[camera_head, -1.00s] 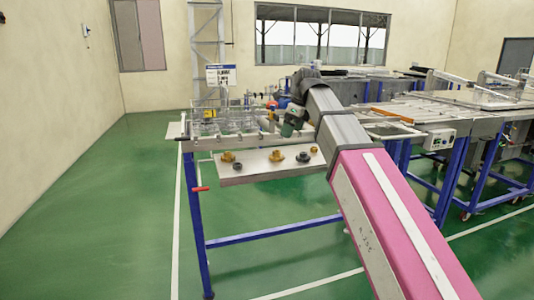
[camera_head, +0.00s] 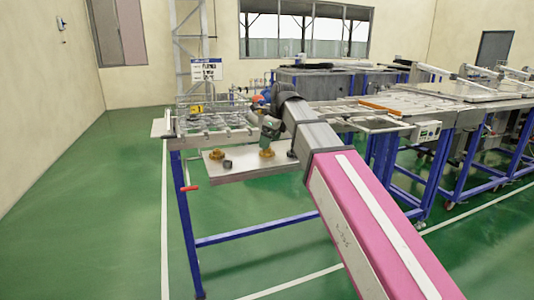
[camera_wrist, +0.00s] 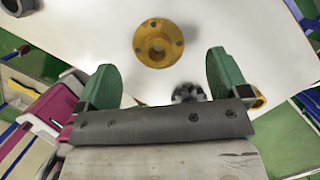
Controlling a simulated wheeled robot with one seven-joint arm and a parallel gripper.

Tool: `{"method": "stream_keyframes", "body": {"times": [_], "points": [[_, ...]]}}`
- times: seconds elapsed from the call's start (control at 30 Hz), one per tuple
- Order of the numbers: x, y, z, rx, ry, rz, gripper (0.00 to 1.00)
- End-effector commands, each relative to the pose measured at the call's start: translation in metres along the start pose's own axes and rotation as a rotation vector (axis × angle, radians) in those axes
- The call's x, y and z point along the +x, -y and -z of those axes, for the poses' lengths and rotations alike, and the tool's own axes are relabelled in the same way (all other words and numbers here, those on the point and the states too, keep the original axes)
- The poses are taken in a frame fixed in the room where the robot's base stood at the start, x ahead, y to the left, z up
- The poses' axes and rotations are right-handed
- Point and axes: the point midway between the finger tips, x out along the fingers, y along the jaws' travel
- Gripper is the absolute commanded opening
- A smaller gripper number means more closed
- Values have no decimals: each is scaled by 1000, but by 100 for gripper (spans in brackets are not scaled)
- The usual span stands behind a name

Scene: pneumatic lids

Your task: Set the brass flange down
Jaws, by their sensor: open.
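A brass flange (camera_head: 266,153) with a round centre hole and small rim holes sits on the pale plate (camera_head: 240,174), just below my gripper in the head view. In the wrist view this flange (camera_wrist: 158,43) lies flat beyond my fingertips, roughly centred between them. My gripper (camera_head: 270,128) is open; its green fingers (camera_wrist: 162,75) stand apart with nothing held. Whether the fingertips touch the plate I cannot tell. A second brass flange (camera_head: 217,154) sits further left on the plate; in the wrist view it is mostly hidden behind the right finger.
A dark nut-like part (camera_head: 227,163) sits between the flanges; it also shows between my fingers (camera_wrist: 190,93). Another dark part (camera_head: 291,153) is at the right, partly behind my arm. A clear-lidded fixture (camera_head: 205,120) stands behind the plate. The plate's front left is bare.

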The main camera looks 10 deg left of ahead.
Motion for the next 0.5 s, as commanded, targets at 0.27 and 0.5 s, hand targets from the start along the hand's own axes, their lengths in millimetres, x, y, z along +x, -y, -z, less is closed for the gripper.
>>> {"method": "stream_keyframes", "body": {"times": [0.27, 0.5], "points": [[35, -3, -2, 0, -1, -1, 93], [38, -3, -2, 0, 0, 0, 93]]}}
